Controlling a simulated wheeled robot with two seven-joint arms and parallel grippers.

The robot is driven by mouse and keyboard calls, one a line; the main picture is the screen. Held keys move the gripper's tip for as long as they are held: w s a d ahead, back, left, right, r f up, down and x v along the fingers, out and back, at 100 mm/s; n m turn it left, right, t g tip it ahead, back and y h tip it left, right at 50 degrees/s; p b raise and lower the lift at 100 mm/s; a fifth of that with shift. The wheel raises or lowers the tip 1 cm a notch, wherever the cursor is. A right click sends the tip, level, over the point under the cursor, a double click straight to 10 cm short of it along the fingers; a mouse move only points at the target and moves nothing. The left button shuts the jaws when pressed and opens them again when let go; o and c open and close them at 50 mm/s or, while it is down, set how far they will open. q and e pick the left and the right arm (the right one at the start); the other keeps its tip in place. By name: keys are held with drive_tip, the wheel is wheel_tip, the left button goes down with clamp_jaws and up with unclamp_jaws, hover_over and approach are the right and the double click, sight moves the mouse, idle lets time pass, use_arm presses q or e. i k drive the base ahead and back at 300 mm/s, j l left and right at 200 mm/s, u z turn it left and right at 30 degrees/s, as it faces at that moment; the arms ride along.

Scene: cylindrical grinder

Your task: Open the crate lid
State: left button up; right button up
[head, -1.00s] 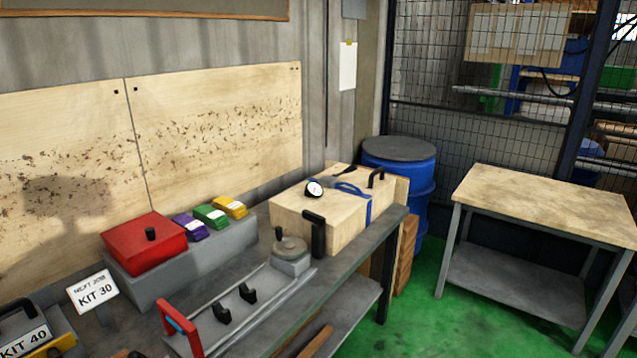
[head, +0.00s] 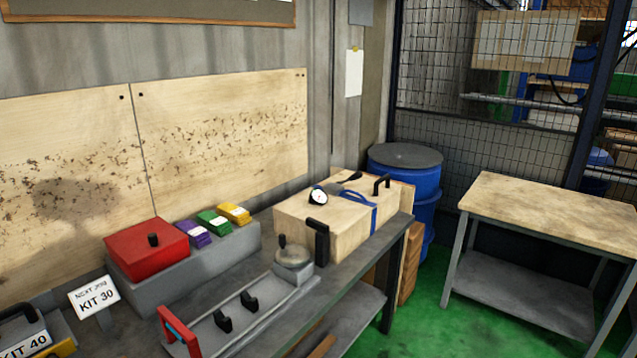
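The crate is a pale wooden box (head: 345,238) at the far end of the grey bench, near the wall. Its lid (head: 310,206) looks shut. A black handle (head: 381,184) stands up at the crate's far right end, and a blue strap (head: 362,200) runs over the top and down the front. A round dial gauge (head: 318,196) and a small dark item (head: 350,178) lie on top. Neither of my grippers shows in the head view.
The grey bench (head: 345,290) also holds a red box (head: 146,255), small purple, green and yellow packs (head: 214,222), a grey fixture (head: 293,262) and a KIT 30 sign (head: 95,296). A blue drum (head: 425,186) stands behind the crate. A wood-topped table (head: 550,205) stands right; green floor between is clear.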

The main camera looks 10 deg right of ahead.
sight(338, 206)
drive_tip(key=i+l+u, duration=0.1)
drive_tip(key=i+l, duration=0.35)
drive_tip(key=l, duration=0.2)
drive_tip(key=i+l+u, duration=0.15)
drive_tip(key=l, duration=0.2)
drive_tip(key=i+l, duration=0.25)
drive_tip(key=i+l+u, duration=0.15)
drive_tip(key=l, duration=0.3)
drive_tip(key=i+l+u, duration=0.2)
drive_tip(key=l, duration=0.45)
drive_tip(key=i+l+u, duration=0.15)
drive_tip(key=l, duration=0.55)
drive_tip(key=i+l+u, duration=0.2)
drive_tip(key=l, duration=0.5)
drive_tip(key=l+u, duration=0.15)
drive_tip(key=l, duration=0.5)
